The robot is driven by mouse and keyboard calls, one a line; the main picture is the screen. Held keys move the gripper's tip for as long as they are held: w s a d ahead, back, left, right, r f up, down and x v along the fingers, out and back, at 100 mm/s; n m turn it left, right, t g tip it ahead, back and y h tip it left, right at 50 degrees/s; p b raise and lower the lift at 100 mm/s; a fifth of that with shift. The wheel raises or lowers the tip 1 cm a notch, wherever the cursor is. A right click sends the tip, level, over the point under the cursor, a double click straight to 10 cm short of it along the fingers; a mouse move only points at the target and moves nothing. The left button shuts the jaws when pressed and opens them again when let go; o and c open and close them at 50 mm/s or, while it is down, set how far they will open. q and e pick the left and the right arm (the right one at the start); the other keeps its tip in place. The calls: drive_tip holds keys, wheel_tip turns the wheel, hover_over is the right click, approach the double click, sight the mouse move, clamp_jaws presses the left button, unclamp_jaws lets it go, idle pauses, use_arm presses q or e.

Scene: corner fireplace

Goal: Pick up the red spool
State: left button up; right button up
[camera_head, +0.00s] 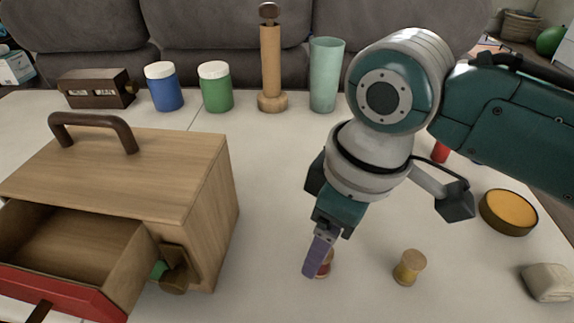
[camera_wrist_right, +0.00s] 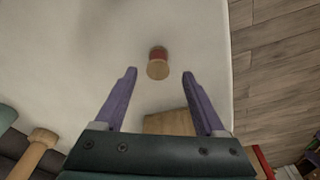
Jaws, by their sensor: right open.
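The red spool (camera_head: 325,268) stands on the pale tabletop to the right of the wooden box, partly hidden behind a purple finger of my right gripper (camera_head: 318,256) in the head view. In the right wrist view, the red spool (camera_wrist_right: 157,62) shows its tan end and red side. It lies ahead of the right gripper (camera_wrist_right: 159,74), roughly in line with the gap between the two purple fingers. The right gripper is open with nothing between its fingers. My left gripper is in neither view.
A yellow spool (camera_head: 409,268) stands close by on the right. The wooden box (camera_head: 120,170) with its red-fronted drawer open is at left. Blue (camera_head: 164,87) and green (camera_head: 215,87) jars, a wooden post (camera_head: 271,60) and a teal cup (camera_head: 325,75) line the back.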

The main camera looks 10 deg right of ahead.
drive_tip(key=f+b, duration=0.1)
drive_tip(key=f, duration=0.3)
drive_tip(key=shift+w+f+b, duration=0.2)
drive_tip(key=shift+f+b, duration=0.1)
drive_tip(key=shift+b, duration=0.05)
drive_tip(key=shift+c, duration=0.3)
clamp_jaws()
